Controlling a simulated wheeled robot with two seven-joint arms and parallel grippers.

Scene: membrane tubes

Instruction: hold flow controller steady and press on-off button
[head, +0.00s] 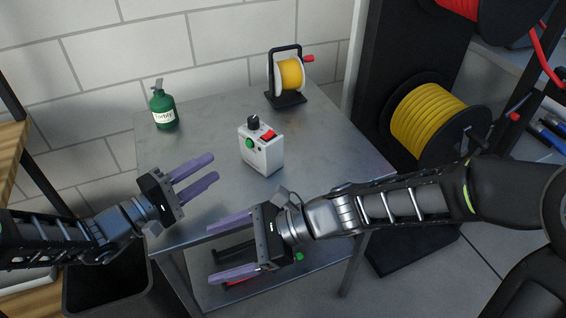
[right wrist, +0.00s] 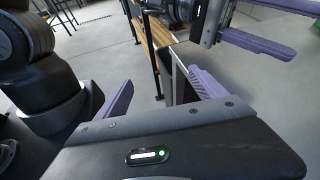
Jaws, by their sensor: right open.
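The flow controller is a white box (head: 262,158) standing upright on the metal table. Which one is the on-off button is not labelled legibly. My left gripper (head: 215,164) is open and empty, left of the box, its fingers pointing towards it without touching. My right gripper (head: 209,254) is open and empty near the table's front edge, fingers pointing left, away from the box. The right wrist view shows my left gripper's purple fingers (right wrist: 272,30) at upper right.
A green bottle (head: 163,110) stands at the table's back left. A small yellow reel (head: 290,76) on a black stand is at the back right. The grey table (head: 205,130) is clear around the box. A large yellow hose reel (head: 430,118) is beyond its right side.

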